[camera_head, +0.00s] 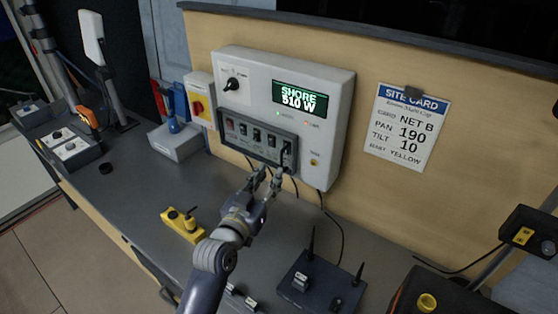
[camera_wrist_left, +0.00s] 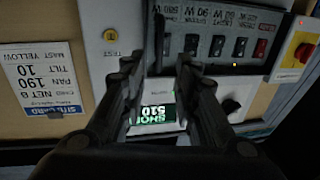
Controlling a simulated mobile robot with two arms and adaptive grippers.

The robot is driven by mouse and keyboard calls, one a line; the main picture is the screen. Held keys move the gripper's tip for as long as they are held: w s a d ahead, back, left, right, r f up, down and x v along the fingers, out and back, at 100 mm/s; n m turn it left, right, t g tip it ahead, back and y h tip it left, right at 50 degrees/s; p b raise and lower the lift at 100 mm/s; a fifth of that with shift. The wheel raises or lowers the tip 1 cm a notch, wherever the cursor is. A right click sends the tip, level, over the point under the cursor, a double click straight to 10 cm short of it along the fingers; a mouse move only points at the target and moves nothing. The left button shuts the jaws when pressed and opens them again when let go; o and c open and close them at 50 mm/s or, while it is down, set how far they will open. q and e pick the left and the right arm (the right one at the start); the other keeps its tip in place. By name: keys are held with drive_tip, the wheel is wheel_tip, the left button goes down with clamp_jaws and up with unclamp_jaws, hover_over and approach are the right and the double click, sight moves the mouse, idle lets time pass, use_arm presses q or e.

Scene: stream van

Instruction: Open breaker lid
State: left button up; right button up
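The breaker lid (camera_head: 258,142) is a grey-framed panel low on the white power box (camera_head: 345,110), over a row of dark breaker switches. It looks closed. A dark upright handle (camera_head: 288,155) shows at its right end. My left gripper (camera_head: 264,180) is open and empty, just below the lid's right part. In the left wrist view, which is upside down, the two fingers (camera_wrist_left: 158,66) are spread, with the dark handle (camera_wrist_left: 159,38) beyond and between their tips. I cannot tell whether they touch it. The breaker switches (camera_wrist_left: 215,45) show right of the fingers. My right gripper is not in view.
A red-and-yellow rotary switch (camera_head: 199,106) is left of the box. A site card (camera_head: 407,125) hangs to its right. On the grey counter (camera_head: 130,190) are a yellow two-button box (camera_head: 182,225) and a dark antenna unit (camera_head: 312,285). Cables hang below the box.

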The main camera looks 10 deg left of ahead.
sight(281, 160)
use_arm(q)
drive_tip(key=w, duration=0.3)
drive_tip(key=w+d+p, duration=0.1)
drive_tip(key=w, duration=0.3)
drive_tip(key=shift+d, duration=0.2)
clamp_jaws()
